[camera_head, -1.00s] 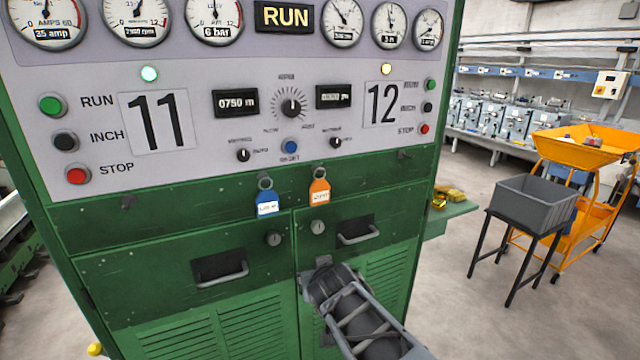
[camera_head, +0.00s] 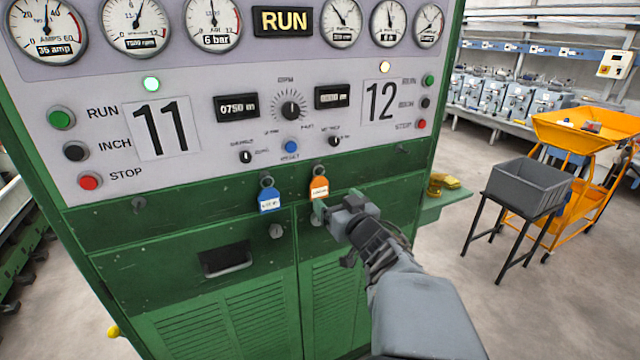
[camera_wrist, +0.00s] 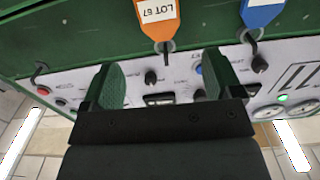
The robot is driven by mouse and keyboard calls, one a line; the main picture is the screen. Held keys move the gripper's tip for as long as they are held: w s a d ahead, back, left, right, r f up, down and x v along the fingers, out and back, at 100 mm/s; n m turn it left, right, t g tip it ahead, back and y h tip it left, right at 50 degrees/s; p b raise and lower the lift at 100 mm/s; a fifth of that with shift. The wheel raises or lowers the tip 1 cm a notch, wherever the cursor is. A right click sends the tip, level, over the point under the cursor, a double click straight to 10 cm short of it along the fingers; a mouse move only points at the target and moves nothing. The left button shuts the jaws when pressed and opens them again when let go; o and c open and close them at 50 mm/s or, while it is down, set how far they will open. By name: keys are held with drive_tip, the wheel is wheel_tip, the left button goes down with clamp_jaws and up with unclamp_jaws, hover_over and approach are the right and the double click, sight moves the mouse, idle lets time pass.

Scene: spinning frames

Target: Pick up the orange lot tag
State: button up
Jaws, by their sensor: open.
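The orange lot tag (camera_head: 319,188) hangs from a hook on the green cabinet front, below the grey panel and under the number 12 side. In the wrist view the orange tag (camera_wrist: 158,18) shows near the top with a white label reading LOT 67, beyond the fingertips and between their lines. My gripper (camera_head: 330,212) is just below and slightly right of the tag in the head view. Its two green-padded fingers (camera_wrist: 162,78) are apart with nothing between them. I cannot tell the exact gap from fingertips to tag.
A blue tag (camera_head: 269,200) hangs close to the left of the orange one, and shows at the wrist view's top right (camera_wrist: 262,14). Knobs and buttons fill the grey panel (camera_head: 205,130) above. A grey bin (camera_head: 528,186) on a stand and an orange cart (camera_head: 575,140) stand right.

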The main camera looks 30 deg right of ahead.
sight(320, 183)
drive_tip(key=shift+w+d+f+b, duration=0.1)
drive_tip(key=shift+w+b, duration=0.2)
drive_tip(key=shift+w, duration=0.65)
drive_tip(key=shift+w+d+f+b, duration=0.1)
drive_tip(key=shift+w+b, duration=0.15)
drive_tip(key=shift+w, duration=0.7)
drive_tip(key=shift+w+d+b, duration=0.2)
drive_tip(key=shift+w+b, duration=0.2)
drive_tip(key=shift+w, duration=0.85)
drive_tip(key=shift+w+d+b, duration=0.15)
drive_tip(key=shift+w+b, duration=0.25)
drive_tip(key=shift+w, duration=0.85)
drive_tip(key=shift+c, duration=0.3)
drive_tip(key=c, duration=0.9)
drive_tip(key=shift+r, duration=0.3)
drive_tip(key=shift+c, duration=0.2)
